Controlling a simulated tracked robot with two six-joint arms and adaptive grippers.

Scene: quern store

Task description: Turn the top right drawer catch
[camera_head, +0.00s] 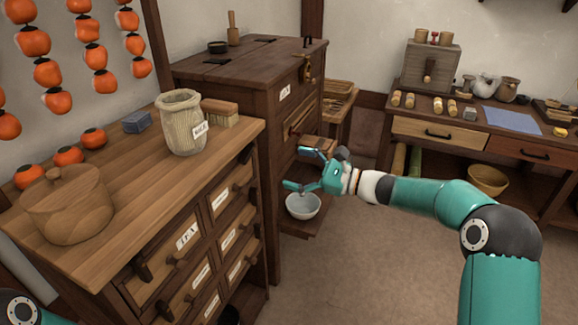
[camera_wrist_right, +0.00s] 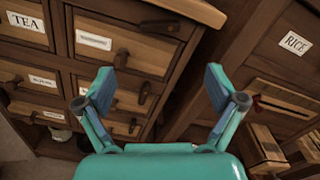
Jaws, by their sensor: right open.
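The top right drawer (camera_wrist_right: 140,48) of the small-drawer chest has a pale front, a blurred label and a dark knob (camera_wrist_right: 122,58). Its dark wooden catch (camera_wrist_right: 160,26) sits at the top edge of that drawer, looking roughly level; in the head view it shows at the chest's upper right (camera_head: 246,153). My right gripper (camera_head: 303,170) is open and empty, to the right of the chest and apart from it. In the right wrist view its spread fingers (camera_wrist_right: 158,85) face the drawer fronts. My left gripper is out of view.
The taller rice cabinet (camera_head: 245,75) stands just beyond the chest. A white bowl (camera_head: 302,206) sits below my right gripper. A jar (camera_head: 182,122), brush (camera_head: 219,112) and lidded wooden pot (camera_head: 68,208) stand on the chest. Floor at right is clear.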

